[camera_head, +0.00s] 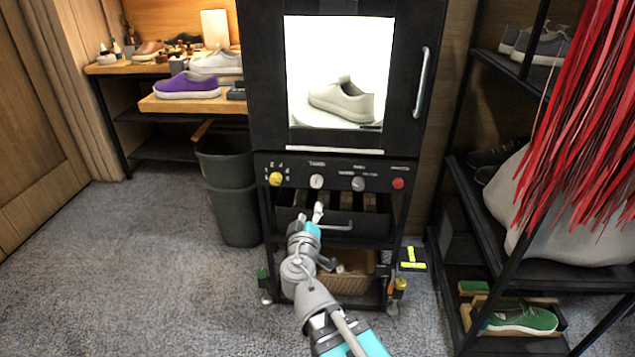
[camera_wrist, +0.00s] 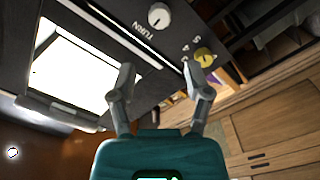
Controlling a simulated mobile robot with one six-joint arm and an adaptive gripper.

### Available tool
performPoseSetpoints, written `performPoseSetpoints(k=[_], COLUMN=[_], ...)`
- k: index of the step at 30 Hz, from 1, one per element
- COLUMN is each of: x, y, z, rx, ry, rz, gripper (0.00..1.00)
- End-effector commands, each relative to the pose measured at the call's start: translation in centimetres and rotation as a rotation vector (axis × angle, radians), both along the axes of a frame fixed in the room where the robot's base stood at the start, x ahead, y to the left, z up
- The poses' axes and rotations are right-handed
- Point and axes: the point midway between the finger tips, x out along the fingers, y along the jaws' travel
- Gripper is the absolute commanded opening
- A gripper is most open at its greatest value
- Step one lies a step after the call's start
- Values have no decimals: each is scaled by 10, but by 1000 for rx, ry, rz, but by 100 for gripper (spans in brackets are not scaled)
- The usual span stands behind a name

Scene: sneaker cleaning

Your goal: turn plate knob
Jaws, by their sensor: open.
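A black cabinet (camera_head: 345,168) has a control panel with a white round knob (camera_head: 317,182) under a label. In the wrist view this white knob (camera_wrist: 158,15) is near the top, beside the readable letters "TURN". A yellow knob (camera_head: 276,179) with numbers around it sits to its left; it also shows in the wrist view (camera_wrist: 205,57). My gripper (camera_head: 318,211) is just below and in front of the panel. In the wrist view its two fingers (camera_wrist: 162,80) are spread apart with nothing between them. I see no contact with either knob.
A grey knob (camera_head: 358,184) and a red button (camera_head: 398,183) are farther right on the panel. A drawer handle (camera_head: 330,227) is below. A beige sneaker (camera_head: 343,100) stands in the lit chamber. A dark bin (camera_head: 232,195) is left, a shelf rack right.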

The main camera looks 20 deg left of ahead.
Motion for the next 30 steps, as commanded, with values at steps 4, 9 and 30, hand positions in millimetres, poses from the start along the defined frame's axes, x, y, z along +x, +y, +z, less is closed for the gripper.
performPoseSetpoints(k=[4, 9, 30], x=[1, 4, 88], y=[-1, 0, 21], z=[0, 0, 0], rx=[0, 0, 0], ry=[0, 0, 0], rz=[-1, -3, -4], gripper=[81, 81, 81])
